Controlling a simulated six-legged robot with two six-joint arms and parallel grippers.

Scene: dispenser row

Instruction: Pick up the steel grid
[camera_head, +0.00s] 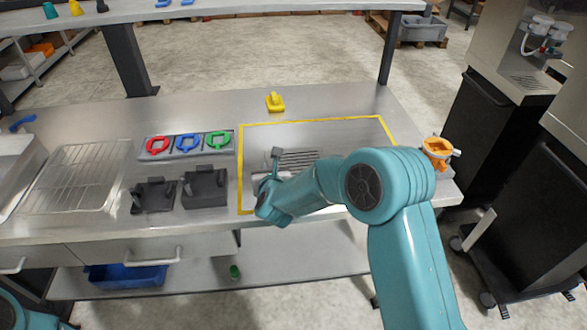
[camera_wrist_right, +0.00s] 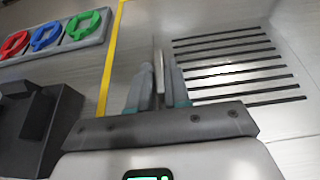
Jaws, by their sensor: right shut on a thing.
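The steel grid (camera_head: 300,158) is a flat metal plate with a row of dark parallel slots, inside the yellow outline on the bench. Its slots show at the right of the wrist view (camera_wrist_right: 235,72). My right gripper (camera_head: 273,176) is at the grid's left end. In the wrist view its fingers (camera_wrist_right: 159,80) are shut on a thin upright metal piece, which appears to be the grid's handle. The arm hides the grid's near right part. Whether the grid touches the bench cannot be told. My left gripper is out of view.
Left of the yellow outline (camera_head: 310,120) are a tray with red, blue and green rings (camera_head: 186,144) and two dark blocks (camera_head: 205,188). A wire rack (camera_head: 80,175) lies farther left. A yellow piece (camera_head: 275,103) stands behind the outline; an orange part (camera_head: 437,150) sits right.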

